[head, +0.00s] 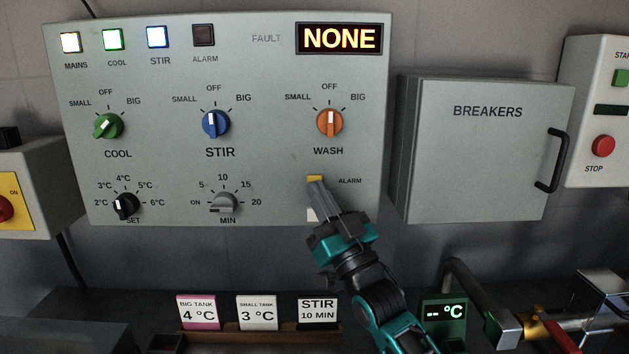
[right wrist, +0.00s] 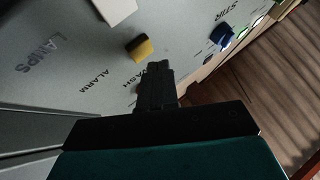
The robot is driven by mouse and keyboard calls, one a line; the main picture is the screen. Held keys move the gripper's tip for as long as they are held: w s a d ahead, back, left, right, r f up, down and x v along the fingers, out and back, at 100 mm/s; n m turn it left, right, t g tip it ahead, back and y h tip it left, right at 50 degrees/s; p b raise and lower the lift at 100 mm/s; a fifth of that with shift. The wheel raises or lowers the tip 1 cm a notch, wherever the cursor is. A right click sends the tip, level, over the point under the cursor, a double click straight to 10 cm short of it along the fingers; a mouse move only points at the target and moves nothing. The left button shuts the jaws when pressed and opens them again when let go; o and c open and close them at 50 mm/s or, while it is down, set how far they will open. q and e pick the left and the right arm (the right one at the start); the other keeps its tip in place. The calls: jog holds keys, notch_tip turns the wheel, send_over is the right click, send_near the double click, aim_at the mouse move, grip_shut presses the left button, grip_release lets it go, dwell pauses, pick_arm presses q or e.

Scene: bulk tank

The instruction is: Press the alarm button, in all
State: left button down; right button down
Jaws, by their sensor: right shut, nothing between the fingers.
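The yellow alarm button (head: 314,178) is on the lower right of the grey control panel (head: 270,80), beside the ALARM label. It also shows in the right wrist view (right wrist: 139,47). My right gripper (head: 318,188) is shut and empty, its tips over the lower part of the button in the head view. In the right wrist view the tips (right wrist: 158,66) appear just beside the button, with a small gap in the picture; I cannot tell whether they touch it. The ALARM lamp (head: 204,35) is dark, and the fault display (head: 339,39) reads NONE. My left gripper is out of view.
A white button (head: 312,214) sits just below the yellow one. The orange WASH knob (head: 329,123) is above, and the grey MIN knob (head: 223,203) is to the left. The BREAKERS box (head: 480,160) stands right of the panel. Cards (head: 257,312) stand on a ledge below.

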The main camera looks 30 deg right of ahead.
jog(key=s, duration=0.1)
jog(key=s+a+p, duration=0.1)
jog(key=s, duration=0.1)
jog(key=s+a+p, duration=0.1)
jog(key=shift+s+a, duration=0.1)
jog(key=shift+s, duration=0.15)
dwell(0.3)
dwell(0.6)
